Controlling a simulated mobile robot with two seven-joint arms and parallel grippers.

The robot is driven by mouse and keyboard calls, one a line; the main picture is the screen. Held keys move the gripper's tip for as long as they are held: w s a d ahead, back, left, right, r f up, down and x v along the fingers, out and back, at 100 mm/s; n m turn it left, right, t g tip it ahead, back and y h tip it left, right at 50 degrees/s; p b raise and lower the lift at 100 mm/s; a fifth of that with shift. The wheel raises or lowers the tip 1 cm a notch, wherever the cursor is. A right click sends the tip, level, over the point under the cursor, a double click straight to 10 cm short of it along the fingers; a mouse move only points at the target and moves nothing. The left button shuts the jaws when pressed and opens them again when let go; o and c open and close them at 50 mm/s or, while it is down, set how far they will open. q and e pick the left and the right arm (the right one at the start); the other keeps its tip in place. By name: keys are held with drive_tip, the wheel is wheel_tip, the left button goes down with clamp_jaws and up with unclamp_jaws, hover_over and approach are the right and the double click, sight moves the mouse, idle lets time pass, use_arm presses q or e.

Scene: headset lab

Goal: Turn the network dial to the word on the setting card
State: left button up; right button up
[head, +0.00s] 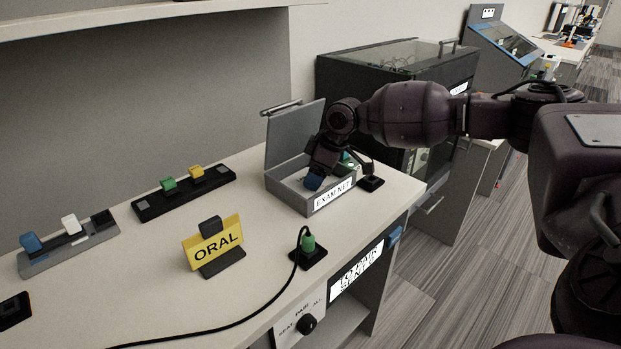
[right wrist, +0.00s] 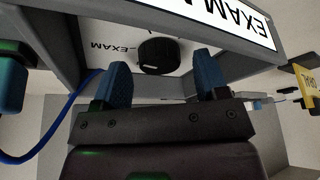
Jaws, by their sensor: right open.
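The setting card (head: 213,246) is yellow, reads ORAL and stands in a black holder on the bench. The grey box labelled EXAM NET (head: 333,194) has its lid raised. My right gripper (head: 323,177) reaches down into this box and hides the dial in the head view. In the right wrist view the network dial (right wrist: 158,55) is a round black knob with a small pale mark, on a white panel by the word EXAM. My open right gripper (right wrist: 163,74) has its blue fingertips either side of the dial, apparently short of it. Other dial words are hidden. My left gripper is out of view.
A green plug (head: 308,243) with a black cable stands in front of the box. Switch strips with coloured caps (head: 185,191) lie to the left. A second knob (head: 307,323) is on the bench's front panel. A dark cabinet (head: 365,75) stands behind.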

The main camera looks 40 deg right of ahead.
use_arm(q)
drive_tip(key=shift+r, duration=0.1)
use_arm(e)
drive_tip(key=shift+w+a+f, duration=0.1)
drive_tip(key=shift+w+f, duration=0.05)
drive_tip(key=shift+f, duration=0.2)
